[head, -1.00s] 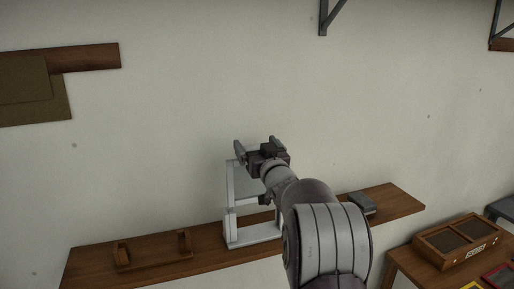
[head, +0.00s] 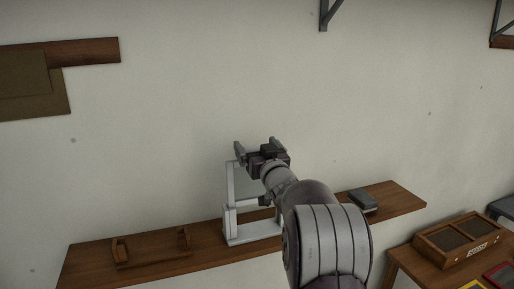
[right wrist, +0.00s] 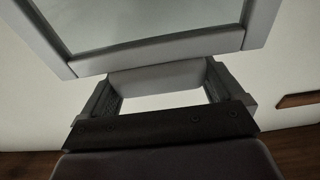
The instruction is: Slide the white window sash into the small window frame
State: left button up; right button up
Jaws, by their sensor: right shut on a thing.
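The white window sash (head: 231,181) stands upright above the shelf in the head view, partly hidden by my right gripper and arm. Its white border and glass pane (right wrist: 140,22) fill the top of the right wrist view. My right gripper (head: 258,147) is at the sash's top, its jaws shut on a pale bar (right wrist: 160,78) at the sash's edge. The small white window frame (head: 252,236) stands on the shelf below. The sash's lower part overlaps the frame in the picture; I cannot tell how deep it sits. My left gripper is not in view.
The wooden shelf (head: 90,263) runs along the pale wall. A wooden holder with two raised ends (head: 152,257) is left of the frame, and a grey block (head: 363,201) is right. A wooden case (head: 458,239) sits on a table at lower right. The wall above the gripper is clear.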

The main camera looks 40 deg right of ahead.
jog(key=shift+f+b, duration=4.3)
jog(key=shift+f, duration=0.45)
jog(key=o, duration=1.2)
jog(key=shift+c, duration=0.2)
jog(key=shift+s, duration=0.15)
jog(key=shift+s+a+f, duration=0.1)
jog(key=shift+s+f, duration=0.05)
jog(key=shift+s, duration=0.15)
jog(key=b, duration=0.4)
send_near(258, 182)
jog(key=shift+v, duration=0.95)
jog(key=shift+r, duration=0.25)
